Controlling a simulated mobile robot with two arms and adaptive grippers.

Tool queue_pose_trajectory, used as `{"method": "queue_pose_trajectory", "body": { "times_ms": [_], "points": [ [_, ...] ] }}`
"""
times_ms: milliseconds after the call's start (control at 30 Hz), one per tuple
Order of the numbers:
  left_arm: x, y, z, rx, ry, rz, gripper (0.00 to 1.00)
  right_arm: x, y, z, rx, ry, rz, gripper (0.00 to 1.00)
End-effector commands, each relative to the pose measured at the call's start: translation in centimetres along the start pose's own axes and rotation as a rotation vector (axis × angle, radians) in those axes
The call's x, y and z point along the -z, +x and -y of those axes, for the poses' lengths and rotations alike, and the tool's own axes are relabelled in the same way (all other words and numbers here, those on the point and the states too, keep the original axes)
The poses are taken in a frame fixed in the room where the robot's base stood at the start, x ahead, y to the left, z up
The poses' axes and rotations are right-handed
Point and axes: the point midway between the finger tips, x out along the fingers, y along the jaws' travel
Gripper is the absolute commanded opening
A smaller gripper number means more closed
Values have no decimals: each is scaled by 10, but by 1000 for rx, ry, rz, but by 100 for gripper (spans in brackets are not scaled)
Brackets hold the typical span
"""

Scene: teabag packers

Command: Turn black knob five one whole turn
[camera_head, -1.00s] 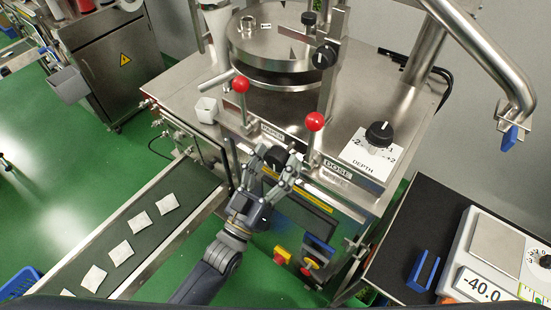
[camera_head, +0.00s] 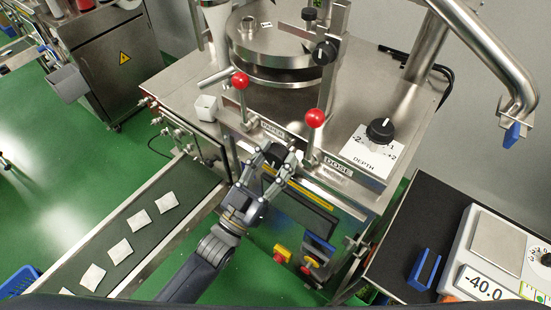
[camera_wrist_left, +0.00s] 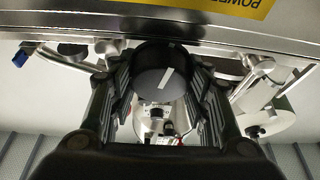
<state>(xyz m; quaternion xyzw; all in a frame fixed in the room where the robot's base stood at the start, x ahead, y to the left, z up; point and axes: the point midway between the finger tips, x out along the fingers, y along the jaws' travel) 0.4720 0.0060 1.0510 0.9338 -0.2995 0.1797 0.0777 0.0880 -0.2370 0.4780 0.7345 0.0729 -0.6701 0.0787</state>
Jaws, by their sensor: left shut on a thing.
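A black round knob with a white line on its face (camera_wrist_left: 160,72) sits between the fingers of my left gripper (camera_head: 277,163), on the front of the steel machine. My left gripper also shows in the left wrist view (camera_wrist_left: 160,95), its ribbed fingers on either side of the knob, shut on it. The white line points up and right in that view. In the head view the fingers partly hide the knob, and I cannot read a number on it. My right gripper is not in view.
Two red-ball levers (camera_head: 315,118) stand just above. A DEPTH dial (camera_head: 379,130) is to the right. A conveyor (camera_head: 200,180) with white teabags (camera_head: 167,202) runs at lower left. A yellow-and-red stop button (camera_head: 282,254) sits below. A scale (camera_head: 492,255) stands at right.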

Motion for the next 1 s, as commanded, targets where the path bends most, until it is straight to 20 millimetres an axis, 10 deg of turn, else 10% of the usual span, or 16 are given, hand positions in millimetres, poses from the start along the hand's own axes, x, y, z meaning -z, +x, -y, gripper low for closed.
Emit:
{"method": "queue_pose_trajectory", "body": {
  "times_ms": [1000],
  "points": [
    [1, 1, -1, -152, 367, -2, 21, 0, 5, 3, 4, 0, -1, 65]
  ]
}}
